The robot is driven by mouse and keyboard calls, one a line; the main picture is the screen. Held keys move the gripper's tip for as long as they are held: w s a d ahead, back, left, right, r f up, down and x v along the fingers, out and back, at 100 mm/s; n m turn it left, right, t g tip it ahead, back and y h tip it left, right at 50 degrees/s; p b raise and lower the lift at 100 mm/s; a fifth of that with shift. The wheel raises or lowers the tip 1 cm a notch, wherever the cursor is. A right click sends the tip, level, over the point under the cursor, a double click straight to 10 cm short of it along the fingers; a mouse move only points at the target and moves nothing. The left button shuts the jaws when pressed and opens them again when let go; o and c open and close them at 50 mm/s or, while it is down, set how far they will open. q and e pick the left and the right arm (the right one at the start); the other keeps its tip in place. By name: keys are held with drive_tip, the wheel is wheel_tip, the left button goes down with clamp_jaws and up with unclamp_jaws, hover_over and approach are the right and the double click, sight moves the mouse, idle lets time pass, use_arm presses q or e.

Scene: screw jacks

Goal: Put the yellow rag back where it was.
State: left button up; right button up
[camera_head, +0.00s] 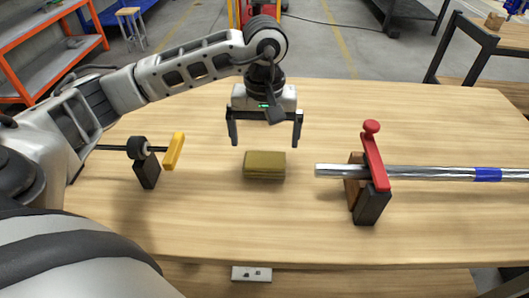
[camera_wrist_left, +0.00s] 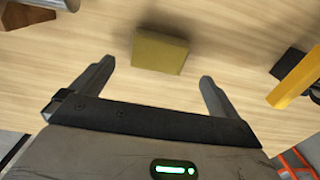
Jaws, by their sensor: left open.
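The yellow rag (camera_head: 265,165) is a folded, dull-yellow block lying flat on the wooden table, near the middle. It also shows in the left wrist view (camera_wrist_left: 159,52), ahead of the fingertips. My left gripper (camera_head: 265,140) is open and empty, with its fingers pointing down, just behind the rag in the head view. In the left wrist view its two fingers (camera_wrist_left: 157,68) are spread wider than the rag, and they do not touch it. My right gripper is not in either view.
To the right, a metal rod (camera_head: 430,173) with a blue band rests at a dark stand with a red clamp (camera_head: 374,155). To the left stands a dark block with a black roller and yellow handle (camera_head: 174,151). A white socket plate (camera_head: 251,274) is at the table's front edge. Table around the rag is clear.

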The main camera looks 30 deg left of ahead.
sight(265, 160)
use_arm(q)
drive_tip(key=shift+r, duration=2.3)
